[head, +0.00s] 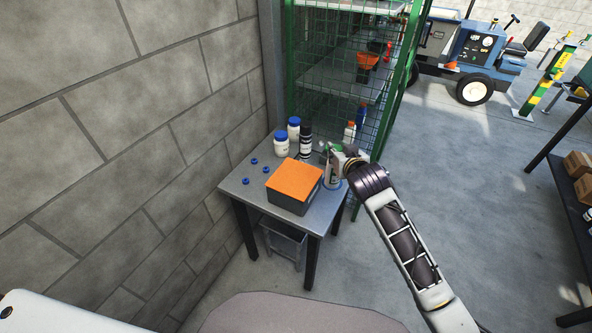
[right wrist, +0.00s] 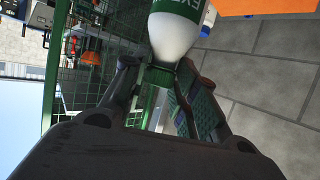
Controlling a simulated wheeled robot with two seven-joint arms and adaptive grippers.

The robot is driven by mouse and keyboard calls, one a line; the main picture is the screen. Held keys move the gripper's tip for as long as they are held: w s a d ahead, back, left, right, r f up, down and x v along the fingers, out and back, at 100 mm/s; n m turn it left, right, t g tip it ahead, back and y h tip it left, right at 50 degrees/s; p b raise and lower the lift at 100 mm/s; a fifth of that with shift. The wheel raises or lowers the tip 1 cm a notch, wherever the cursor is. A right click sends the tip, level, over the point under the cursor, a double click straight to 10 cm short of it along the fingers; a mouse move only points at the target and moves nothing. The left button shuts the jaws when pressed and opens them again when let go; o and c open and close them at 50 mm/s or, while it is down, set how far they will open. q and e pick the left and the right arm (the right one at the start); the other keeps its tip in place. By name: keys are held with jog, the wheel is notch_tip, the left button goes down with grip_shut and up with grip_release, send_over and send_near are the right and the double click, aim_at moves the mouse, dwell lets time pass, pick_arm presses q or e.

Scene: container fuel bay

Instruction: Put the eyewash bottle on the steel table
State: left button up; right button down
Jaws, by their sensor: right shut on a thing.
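The eyewash bottle (right wrist: 178,32) is white with a green label and a green cap. In the right wrist view my right gripper (right wrist: 158,74) is shut around its cap end. I cannot tell whether the bottle's base touches the tabletop. My left gripper is out of view.
On the table stand an orange-topped grey box (head: 295,183), two white bottles with blue caps (head: 281,145), a dark bottle (head: 305,140) and several small blue caps (head: 246,181). A green mesh cage (head: 335,70) stands behind. A block wall (head: 130,130) borders the left.

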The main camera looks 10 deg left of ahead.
aim_at(330, 183)
jog(key=f, duration=0.1)
jog(key=a+f+y, duration=0.1)
jog(key=shift+s+a+f+n, duration=0.15)
jog(key=shift+s+f+n, duration=0.15)
jog(key=shift+s+n, duration=0.1)
jog(key=shift+s+a+f+n+g+y, duration=0.1)
jog(key=shift+f+n+g+y, duration=0.15)
jog(key=shift+n+g+y, duration=0.15)
jog(key=shift+f, duration=0.1)
jog(key=shift+f, duration=3)
jog(key=shift+f, duration=1.9)
jog(key=c, duration=1.1)
grip_release()
